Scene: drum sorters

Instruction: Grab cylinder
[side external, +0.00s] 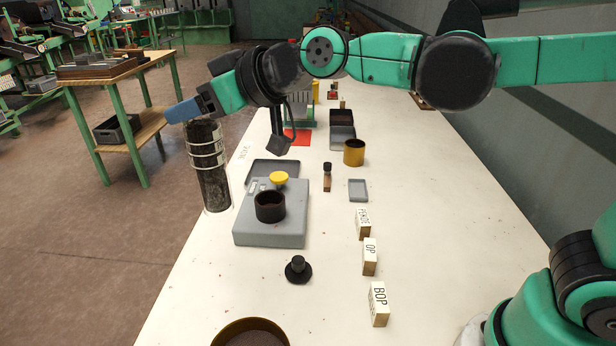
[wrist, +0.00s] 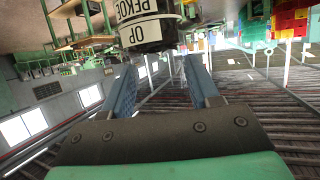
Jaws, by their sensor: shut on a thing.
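A tall dark cylinder (side external: 213,185) with pale bands hangs slightly tilted at the table's left edge in the side external view. My gripper (side external: 190,112) has its blue fingers at the cylinder's upper end and is shut on it. In the wrist view, the cylinder (wrist: 148,38) shows at the top between the blue fingertips of my gripper (wrist: 160,64). It carries white labels reading OP and PEKOE. Its far part is cut off by the frame. In the side view I cannot tell whether its lower end clears the table.
A grey scale (side external: 270,234) with a dark cup (side external: 270,206) stands right of the cylinder. Labelled blocks (side external: 370,256), a black knob (side external: 298,270) and a brass ring (side external: 354,152) are on the white table (side external: 440,200). A wooden bench (side external: 115,65) stands left.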

